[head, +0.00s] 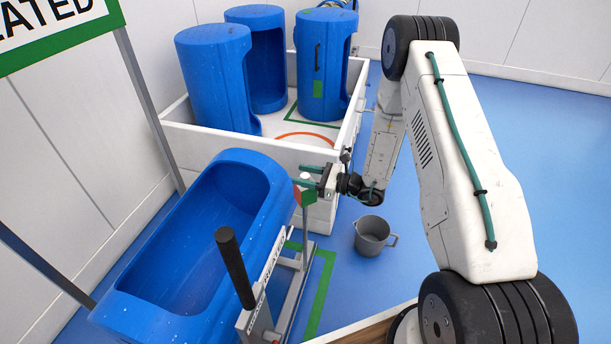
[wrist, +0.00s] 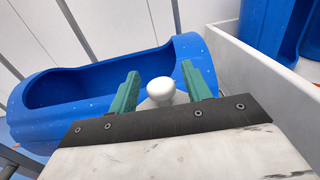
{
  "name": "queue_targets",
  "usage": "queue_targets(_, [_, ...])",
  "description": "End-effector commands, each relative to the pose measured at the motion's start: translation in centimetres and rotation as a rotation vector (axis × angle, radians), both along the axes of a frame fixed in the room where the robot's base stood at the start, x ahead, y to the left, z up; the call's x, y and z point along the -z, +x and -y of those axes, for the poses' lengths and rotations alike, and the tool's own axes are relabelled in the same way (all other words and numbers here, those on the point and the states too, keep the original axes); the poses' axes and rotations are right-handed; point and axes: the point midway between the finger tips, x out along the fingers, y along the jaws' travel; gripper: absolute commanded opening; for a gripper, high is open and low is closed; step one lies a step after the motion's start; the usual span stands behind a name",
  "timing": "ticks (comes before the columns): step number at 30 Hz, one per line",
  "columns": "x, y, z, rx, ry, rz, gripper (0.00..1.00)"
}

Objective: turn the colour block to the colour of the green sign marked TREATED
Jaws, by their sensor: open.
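A small block with a green face (head: 309,197) sits on a thin post (head: 305,235) beside the near blue tub (head: 205,235). A white round knob (head: 305,176) tops it; the knob also shows in the wrist view (wrist: 160,90). My gripper (head: 308,176) is open, its green fingers on either side of the knob with gaps. In the wrist view my gripper (wrist: 160,88) hides what lies below the knob.
A white-walled pen (head: 250,152) behind holds several upright blue tubs (head: 215,80). A black-gripped lever (head: 235,268) and lettered plate (head: 272,255) stand at the near tub's side. A grey bucket (head: 371,235) stands on the blue floor, which is clear at right.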

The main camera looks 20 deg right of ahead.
Motion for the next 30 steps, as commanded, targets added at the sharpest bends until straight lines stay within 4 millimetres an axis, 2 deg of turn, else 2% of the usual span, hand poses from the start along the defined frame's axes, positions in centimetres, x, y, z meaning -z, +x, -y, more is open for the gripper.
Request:
queue_targets(1, [0.00,-0.01,0.02,0.000,0.000,0.000,0.40])
queue_targets(3, [0.00,-0.01,0.03,0.000,0.000,0.000,0.21])
queue_targets(5, [-0.01,-0.02,0.04,0.000,0.000,0.000,0.06])
queue_targets(17, [0.01,0.00,0.14,-0.057,-0.001,0.002,0.06])
queue_targets(30, [0.08,0.01,0.21,-0.389,-0.002,0.001,0.06])
